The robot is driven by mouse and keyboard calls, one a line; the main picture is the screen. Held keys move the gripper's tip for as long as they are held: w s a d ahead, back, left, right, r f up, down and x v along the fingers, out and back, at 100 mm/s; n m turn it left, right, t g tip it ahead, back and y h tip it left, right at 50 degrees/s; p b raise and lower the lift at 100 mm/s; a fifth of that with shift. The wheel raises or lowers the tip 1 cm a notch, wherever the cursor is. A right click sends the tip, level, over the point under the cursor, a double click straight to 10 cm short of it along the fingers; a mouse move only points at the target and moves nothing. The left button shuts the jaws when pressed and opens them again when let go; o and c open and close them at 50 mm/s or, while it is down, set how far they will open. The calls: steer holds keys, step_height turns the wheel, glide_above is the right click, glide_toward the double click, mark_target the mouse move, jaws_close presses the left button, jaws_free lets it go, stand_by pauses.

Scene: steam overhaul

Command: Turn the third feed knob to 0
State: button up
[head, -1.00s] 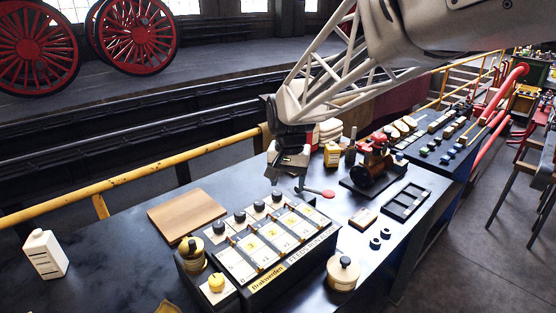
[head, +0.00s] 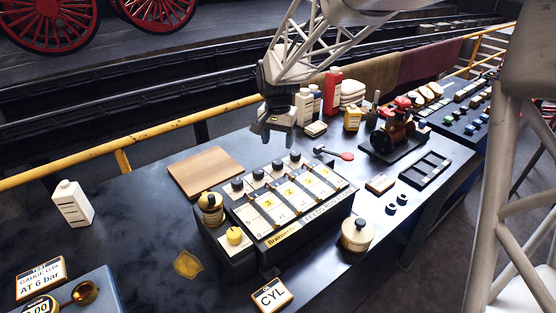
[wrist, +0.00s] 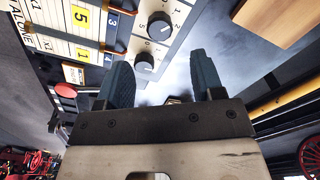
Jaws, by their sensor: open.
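The feed box (head: 300,215) has numbered cards and a row of black knobs along its back edge. Counting from the left in the head view, the third feed knob (head: 277,165) stands beside the last knob (head: 295,155). My gripper (head: 274,140) is above and behind these knobs, pointing down, open and empty. In the wrist view, my gripper's fingers (wrist: 160,78) are spread. The end knob (wrist: 144,63) appears near the left finger, and what seems the third knob (wrist: 160,27) is farther up, beside a number scale. Neither is held. I cannot read their settings.
A wooden board (head: 205,172) lies left of the box. A red-ended lever (head: 346,156), bottles (head: 304,105) and a small engine model (head: 392,135) stand behind and right.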

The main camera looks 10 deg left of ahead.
mark_target(278, 161)
steer(key=shift+f, duration=3.85)
steer(key=c, duration=0.9)
steer(key=shift+n, duration=0.3)
steer(key=n, duration=0.3)
steer(key=shift+n, duration=0.4)
steer(key=n, duration=0.4)
